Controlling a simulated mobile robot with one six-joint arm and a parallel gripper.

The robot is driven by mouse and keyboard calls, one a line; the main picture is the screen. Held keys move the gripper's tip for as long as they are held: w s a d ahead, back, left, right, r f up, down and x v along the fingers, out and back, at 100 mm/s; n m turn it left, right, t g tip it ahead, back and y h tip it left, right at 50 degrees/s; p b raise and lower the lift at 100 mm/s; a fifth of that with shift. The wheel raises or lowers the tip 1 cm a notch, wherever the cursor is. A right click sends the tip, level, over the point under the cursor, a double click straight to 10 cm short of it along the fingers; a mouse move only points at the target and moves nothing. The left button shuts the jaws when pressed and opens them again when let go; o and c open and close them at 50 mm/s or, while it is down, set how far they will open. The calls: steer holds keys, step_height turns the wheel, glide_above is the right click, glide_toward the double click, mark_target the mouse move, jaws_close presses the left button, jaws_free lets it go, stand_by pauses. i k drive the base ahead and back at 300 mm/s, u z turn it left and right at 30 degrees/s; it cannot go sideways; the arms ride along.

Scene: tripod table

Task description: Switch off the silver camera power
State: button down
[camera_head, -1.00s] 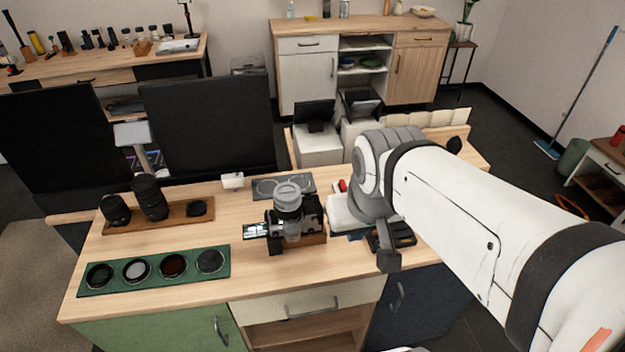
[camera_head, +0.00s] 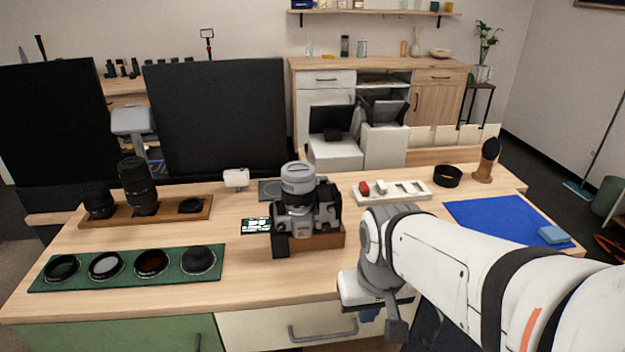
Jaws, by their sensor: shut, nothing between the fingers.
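The silver camera (camera_head: 322,217), with a silver and black body, stands on a small wooden block (camera_head: 325,241) near the middle of the table. Its large grey lens (camera_head: 298,182) points upward. A small lit screen (camera_head: 256,226) shows at its left side. The power switch is too small to make out. My gripper (camera_head: 397,328) is shut and empty, in front of and to the right of the camera, apart from it. It shows low in the picture, over the table's front edge; my own wrist partly hides it.
A green tray (camera_head: 128,284) of round filters lies front left, with a wooden lens stand (camera_head: 170,217) behind it. A white tray (camera_head: 418,196) with small red and grey items lies behind my arm. A blue mat (camera_head: 490,215) lies right. Bare tabletop shows left of the camera.

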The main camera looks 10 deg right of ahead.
mark_target(339, 201)
steer(key=z, duration=0.6)
steer(key=k, duration=1.3)
steer(key=u, duration=1)
steer(key=i, duration=1)
steer(key=u, duration=0.05)
